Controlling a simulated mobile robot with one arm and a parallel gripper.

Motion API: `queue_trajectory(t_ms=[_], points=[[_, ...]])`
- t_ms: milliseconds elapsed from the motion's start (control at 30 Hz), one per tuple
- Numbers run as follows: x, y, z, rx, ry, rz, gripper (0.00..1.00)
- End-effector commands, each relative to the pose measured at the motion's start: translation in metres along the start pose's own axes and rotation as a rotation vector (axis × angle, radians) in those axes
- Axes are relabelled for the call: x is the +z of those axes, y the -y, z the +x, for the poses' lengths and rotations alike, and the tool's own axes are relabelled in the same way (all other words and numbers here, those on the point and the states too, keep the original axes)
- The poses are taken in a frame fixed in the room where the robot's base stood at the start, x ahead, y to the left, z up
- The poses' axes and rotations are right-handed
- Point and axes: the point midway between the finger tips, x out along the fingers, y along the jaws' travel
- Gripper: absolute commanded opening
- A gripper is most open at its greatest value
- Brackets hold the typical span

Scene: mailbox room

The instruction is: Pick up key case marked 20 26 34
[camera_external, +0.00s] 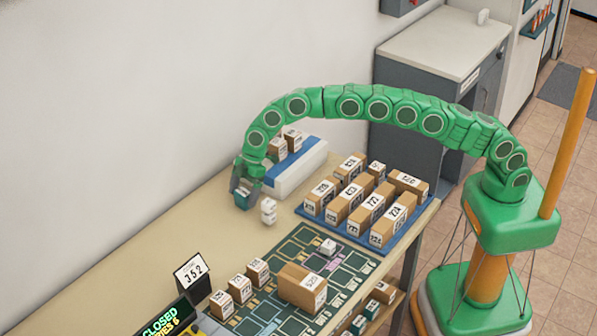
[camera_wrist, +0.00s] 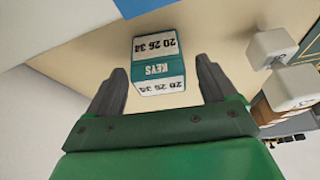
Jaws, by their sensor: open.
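The key case (camera_wrist: 158,67) is a small white and teal box marked KEYS and 20 26 34, lying on the tan table, its text upside down in the wrist view. My gripper (camera_wrist: 160,66) is open, with one dark finger on each side of the case in the picture and a visible gap on both sides. I cannot tell how far the fingers are above the table. In the external view my gripper (camera_external: 243,200) points down at the table near the wall and largely hides the case.
Small white blocks (camera_external: 268,210) stand close to the right of my gripper. Behind is a white and blue stand (camera_external: 300,168) with boxes. A blue tray (camera_external: 408,222) of numbered brown boxes lies to the right. A dark green sorting mat (camera_external: 345,262) with boxes is in front.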

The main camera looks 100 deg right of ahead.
Motion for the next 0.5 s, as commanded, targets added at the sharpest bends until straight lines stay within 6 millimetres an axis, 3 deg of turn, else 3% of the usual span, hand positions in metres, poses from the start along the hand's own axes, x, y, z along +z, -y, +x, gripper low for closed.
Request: queue_trajectory(t_ms=[300,500], points=[[0.0001,-0.0003,0.0054,0.0,0.0,0.001,0.84],[0.0001,-0.0002,0.0052,0.0,0.0,0.001,0.53]])
